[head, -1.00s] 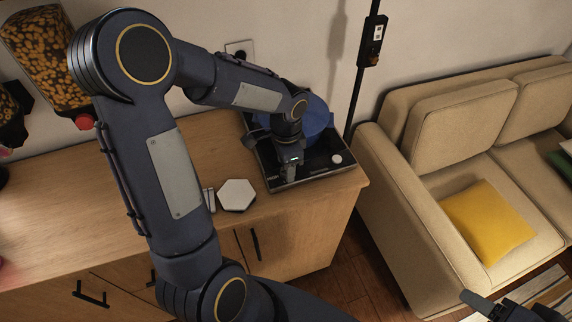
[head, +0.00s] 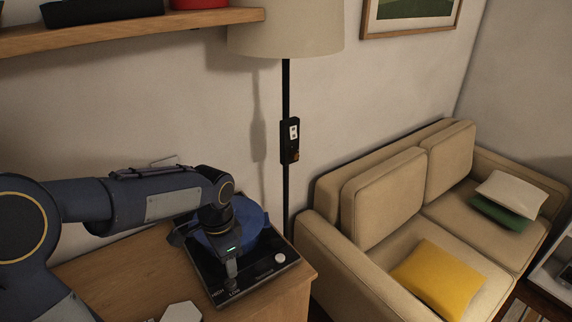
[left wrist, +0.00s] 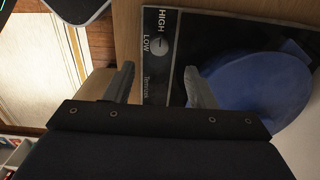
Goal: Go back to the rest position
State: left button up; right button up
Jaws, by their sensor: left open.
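My left gripper (head: 228,284) points down at the front edge of a black hot plate at the right end of the wooden counter. In the left wrist view its two fingers (left wrist: 160,84) stand apart with nothing between them. The black hot plate (head: 262,264) has a white round knob (head: 280,257), and its panel reads HIGH and LOW in the left wrist view (left wrist: 157,75). A blue round pan (head: 252,216) sits on the plate, partly hidden behind my left gripper. It also shows in the left wrist view (left wrist: 255,90). My right gripper is out of view.
A white hexagonal piece (head: 182,312) lies on the counter (head: 140,262) left of the plate. A floor lamp pole (head: 286,185) stands behind the counter's right end. A beige sofa (head: 325,255) with a yellow cushion (head: 438,278) is to the right. A shelf (head: 120,38) hangs above.

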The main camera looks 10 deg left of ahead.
pick_arm(q)
jog(key=s+d+r+n+t+h, duration=0.2)
jog(key=s+n, duration=0.3)
jog(key=s, duration=0.3)
jog(key=s+d+r+n+t+h, duration=0.1)
jog(key=s+d+r+n+t, duration=0.1)
jog(key=s+n, duration=0.3)
jog(key=s+r+t, duration=0.1)
jog(key=s, duration=0.3)
jog(key=shift+d+t+h, duration=0.3)
jog(key=shift+d+h, duration=0.05)
jog(key=shift+h, duration=0.05)
jog(key=shift+s+r, duration=0.1)
jog(key=shift+c, duration=0.4)
dwell(0.3)
